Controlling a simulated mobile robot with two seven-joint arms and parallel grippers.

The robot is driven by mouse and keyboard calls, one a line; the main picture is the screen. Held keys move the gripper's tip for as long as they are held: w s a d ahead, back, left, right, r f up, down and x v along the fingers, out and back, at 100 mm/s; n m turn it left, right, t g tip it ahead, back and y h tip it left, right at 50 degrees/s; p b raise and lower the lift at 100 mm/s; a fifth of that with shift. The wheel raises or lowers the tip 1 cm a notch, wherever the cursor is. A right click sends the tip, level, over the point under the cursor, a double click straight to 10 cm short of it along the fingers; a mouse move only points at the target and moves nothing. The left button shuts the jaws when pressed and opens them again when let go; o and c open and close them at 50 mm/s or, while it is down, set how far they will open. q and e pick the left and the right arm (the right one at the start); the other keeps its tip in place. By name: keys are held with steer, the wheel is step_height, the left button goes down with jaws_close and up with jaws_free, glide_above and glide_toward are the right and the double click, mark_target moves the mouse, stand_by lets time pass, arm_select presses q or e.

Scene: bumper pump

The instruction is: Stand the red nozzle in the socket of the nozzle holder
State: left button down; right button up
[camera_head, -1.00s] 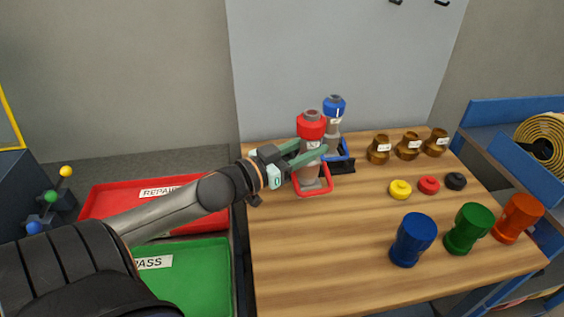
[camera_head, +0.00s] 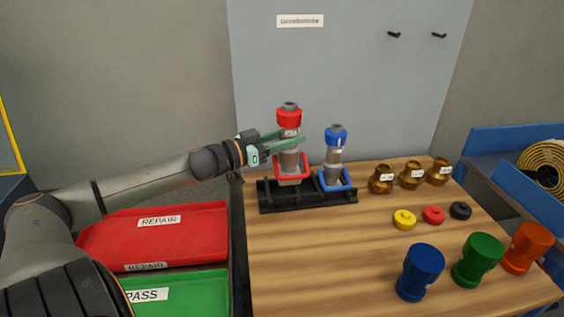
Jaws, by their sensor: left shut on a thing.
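The red nozzle (camera_head: 289,118) has a red top, a grey body and a red loop handle. My left gripper (camera_head: 292,142) is shut on its grey body and holds it roughly upright. Its lower end overlaps the left part of the black nozzle holder (camera_head: 305,196). I cannot tell whether it is above the socket or in it, as the nozzle and handle hide that spot. A blue nozzle (camera_head: 336,138) stands in the holder's right part, close beside the red one. My right gripper is not in view.
Several brass fittings (camera_head: 381,180) stand right of the holder. Yellow (camera_head: 404,220), red (camera_head: 433,215) and black (camera_head: 460,210) caps lie in front of them. Blue (camera_head: 419,272), green (camera_head: 478,260) and orange (camera_head: 527,248) pieces stand near the front. A red tray (camera_head: 160,245) and a green tray (camera_head: 190,295) are left.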

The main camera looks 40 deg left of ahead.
arm_select(q)
steer(key=w+a+f+b, duration=0.1)
steer(key=a+f, duration=0.2)
steer(key=f, duration=0.5)
steer(key=shift+w+a, duration=0.3)
steer(key=shift+w, duration=0.05)
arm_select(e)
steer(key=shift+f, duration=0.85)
arm_select(q)
steer(key=shift+c, duration=2.3)
jaws_free()
steer(key=shift+f, duration=0.2)
steer(key=shift+r, duration=0.1)
steer(key=p, duration=0.4)
glide_toward(282, 158)
steer(key=shift+w+a+f, duration=0.35)
steer(key=shift+a+f, duration=0.2)
steer(key=shift+a, duration=0.15)
steer(key=shift+w+a+f, duration=0.3)
steer(key=shift+a+f, duration=0.3)
steer(key=shift+a, duration=0.1)
steer(key=shift+w+a+f, duration=0.35)
steer(key=shift+a+f, duration=0.2)
steer(key=shift+a, duration=0.15)
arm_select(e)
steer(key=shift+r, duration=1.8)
